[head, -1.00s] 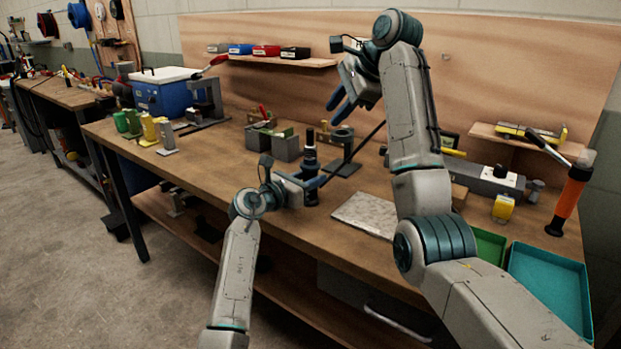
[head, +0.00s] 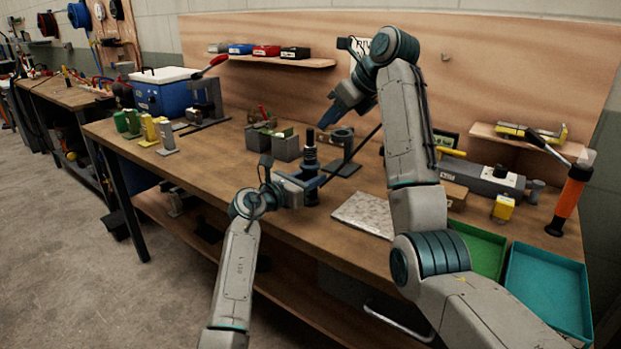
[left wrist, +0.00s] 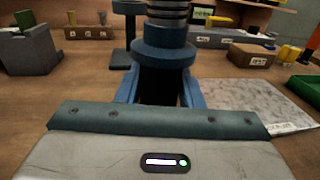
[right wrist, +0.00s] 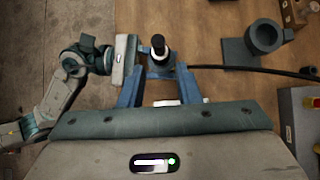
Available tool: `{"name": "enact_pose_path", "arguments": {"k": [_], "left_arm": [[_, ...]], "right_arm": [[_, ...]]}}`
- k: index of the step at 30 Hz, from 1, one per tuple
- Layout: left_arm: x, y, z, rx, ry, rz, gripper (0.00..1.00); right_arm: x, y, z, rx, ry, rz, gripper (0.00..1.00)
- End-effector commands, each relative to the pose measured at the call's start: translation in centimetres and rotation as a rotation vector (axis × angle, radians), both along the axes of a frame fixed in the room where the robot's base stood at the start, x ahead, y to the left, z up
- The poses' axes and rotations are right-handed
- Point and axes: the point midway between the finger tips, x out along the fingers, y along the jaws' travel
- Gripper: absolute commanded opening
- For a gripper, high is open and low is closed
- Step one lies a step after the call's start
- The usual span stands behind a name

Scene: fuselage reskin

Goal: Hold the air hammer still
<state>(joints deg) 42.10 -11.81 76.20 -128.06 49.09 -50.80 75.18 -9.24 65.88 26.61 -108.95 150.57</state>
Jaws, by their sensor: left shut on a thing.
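The air hammer (head: 310,158) is a dark upright cylinder near the bench's front edge. My left gripper (head: 313,186) is shut on its lower part; the left wrist view shows the blue fingers on either side of the dark body, below a blue collar (left wrist: 163,52). The hammer looks upright, and its lower end is hidden. My right gripper (head: 340,108) is raised above and behind the hammer, open and empty. In the right wrist view the hammer's top (right wrist: 158,45) shows beyond and between the spread fingers, apart from them.
A dark hose (right wrist: 250,68) runs right from near the hammer. A black stand with a ring (head: 342,145) and grey blocks (head: 286,148) stand behind. A pale plate (head: 364,215) lies to the right. Green (head: 484,248) and teal (head: 548,288) trays are at the right front.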

Motion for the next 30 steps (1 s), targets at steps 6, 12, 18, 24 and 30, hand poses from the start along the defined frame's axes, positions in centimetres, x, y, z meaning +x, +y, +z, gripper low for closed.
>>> {"name": "enact_pose_path", "arguments": {"k": [6, 12, 18, 24, 30], "left_arm": [[0.0, 0.0, -0.1, 0.001, 0.001, 0.0, 0.0], [0.0, 0.0, -0.1, 0.001, 0.001, 0.0, 0.0], [0.0, 0.0, -0.1, 0.001, 0.001, 0.0, 0.0], [0.0, 0.0, -0.1, 0.001, 0.001, 0.0, 0.0], [0.0, 0.0, -0.1, 0.001, 0.001, 0.0, 0.0]], "right_arm": [[1.2, 1.8, -2.5, 0.0, 0.003, 0.002, 0.3], [2.0, 2.9, -4.2, -0.001, 0.003, 0.003, 0.3], [2.3, 3.3, -4.8, -0.001, 0.001, 0.001, 0.3], [2.4, 3.3, -4.9, -0.001, 0.001, 0.001, 0.3], [2.4, 3.3, -4.8, -0.001, 0.0, 0.002, 0.04]]}}
